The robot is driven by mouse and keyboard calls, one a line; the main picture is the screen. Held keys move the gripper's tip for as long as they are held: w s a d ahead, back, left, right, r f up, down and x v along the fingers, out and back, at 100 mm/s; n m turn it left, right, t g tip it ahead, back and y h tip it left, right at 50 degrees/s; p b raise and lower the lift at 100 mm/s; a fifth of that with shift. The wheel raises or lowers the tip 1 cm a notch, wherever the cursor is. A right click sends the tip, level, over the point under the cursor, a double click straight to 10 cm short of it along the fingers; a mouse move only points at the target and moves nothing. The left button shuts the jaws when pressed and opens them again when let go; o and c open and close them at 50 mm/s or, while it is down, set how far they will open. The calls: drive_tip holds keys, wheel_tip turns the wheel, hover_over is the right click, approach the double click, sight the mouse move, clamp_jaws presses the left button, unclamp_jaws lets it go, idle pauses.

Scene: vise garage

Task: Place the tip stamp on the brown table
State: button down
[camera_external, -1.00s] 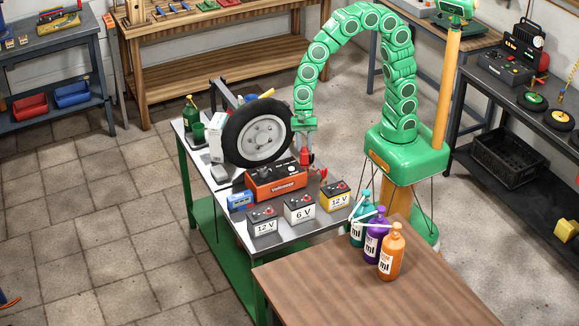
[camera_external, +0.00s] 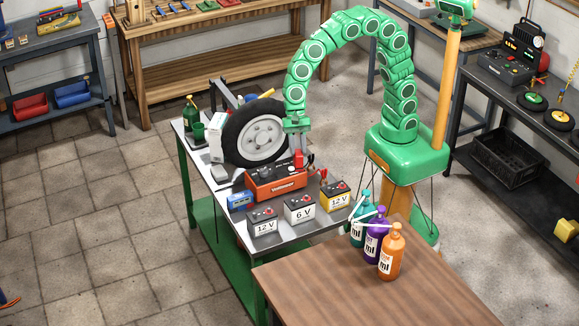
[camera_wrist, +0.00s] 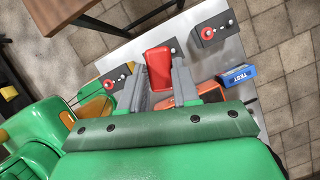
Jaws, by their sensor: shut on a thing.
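My gripper (camera_wrist: 159,80) is shut on a small red object, which I take to be the tip stamp (camera_wrist: 158,62). In the wrist view the red object sits between the two grey fingers. In the external view my gripper (camera_external: 303,160) points down over the work bench, in front of the wheel, with the red tip stamp (camera_external: 298,159) at its fingers, just above or behind the orange voltmeter (camera_external: 275,186). I cannot tell the exact gap. The brown table (camera_external: 330,285) stands at the front, apart from the gripper.
Three bottles, teal (camera_external: 358,232), purple (camera_external: 375,240) and orange (camera_external: 391,255), stand at the brown table's back edge. Its front and left are clear. Several batteries (camera_external: 299,209), a blue tester (camera_external: 240,201) and a wheel (camera_external: 262,138) crowd the work bench (camera_external: 285,240).

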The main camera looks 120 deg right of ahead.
drive_tip(key=w+a+r+n+g, duration=0.15)
drive_tip(key=w+a, duration=0.25)
drive_tip(key=a, duration=1)
drive_tip(key=w+a+n, duration=0.3)
drive_tip(key=w+a, duration=0.1)
drive_tip(key=a, duration=1.1)
drive_tip(key=s+a+f+n+g, duration=0.1)
drive_tip(key=s+a, duration=0.1)
drive_tip(key=a, duration=0.7)
drive_tip(key=s+a+n, duration=0.1)
drive_tip(key=s+a, duration=0.1)
drive_tip(key=a, duration=0.7)
drive_tip(key=s+a+f+n, duration=0.2)
drive_tip(key=s+a, duration=0.8)
drive_tip(key=a, duration=0.4)
drive_tip(key=shift+m+g, duration=0.35)
drive_tip(key=shift+w+d+f, duration=0.1)
drive_tip(key=shift+d+f, duration=0.05)
drive_tip(key=shift+f, duration=3.6)
drive_tip(key=shift+d+f, duration=0.1)
drive_tip(key=shift+f, duration=3.6)
drive_tip(key=shift+f, duration=0.1)
drive_tip(key=c, duration=0.8)
unclamp_jaws()
